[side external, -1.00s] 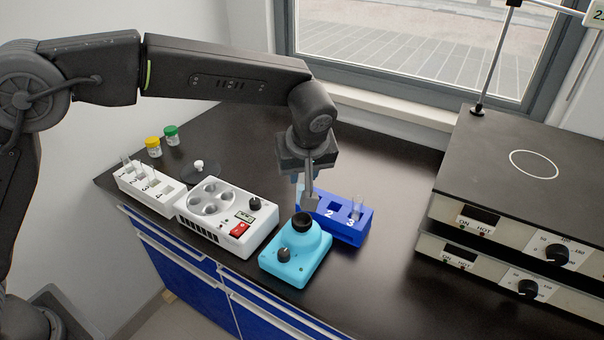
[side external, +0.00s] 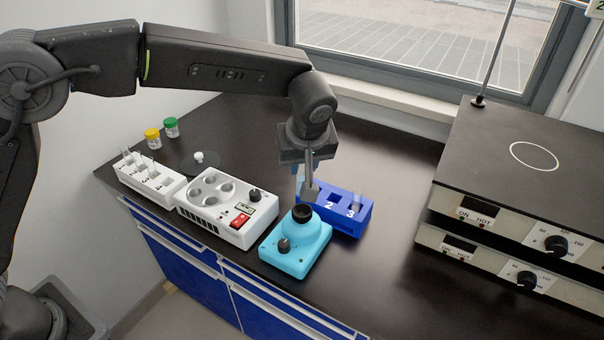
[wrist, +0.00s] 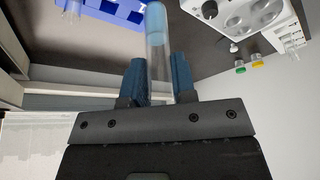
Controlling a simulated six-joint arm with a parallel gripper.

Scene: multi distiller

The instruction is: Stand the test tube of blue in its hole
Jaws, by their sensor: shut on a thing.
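My gripper (wrist: 160,85) is shut on a clear test tube (wrist: 157,60) with blue liquid at its far end, seen in the wrist view. In the side view my gripper (side external: 307,188) is over the left end of the blue rack (side external: 352,222), behind the cyan mixer. The held tube is not clear in that view. The rack also shows in the wrist view (wrist: 105,10), where the tube's blue end overlaps its numbered end. I cannot tell whether the tip is inside a hole. Another clear tube (side external: 357,198) stands at hole 3; hole 2 looks empty.
The cyan mixer (side external: 296,250) with a black cup stands just in front of the rack. A white device (side external: 228,212) and a white rack with tubes (side external: 150,182) are left. Stacked hotplates (side external: 515,200) stand right. Yellow-lidded (side external: 153,138) and green-lidded jars (side external: 171,127) are at the back left.

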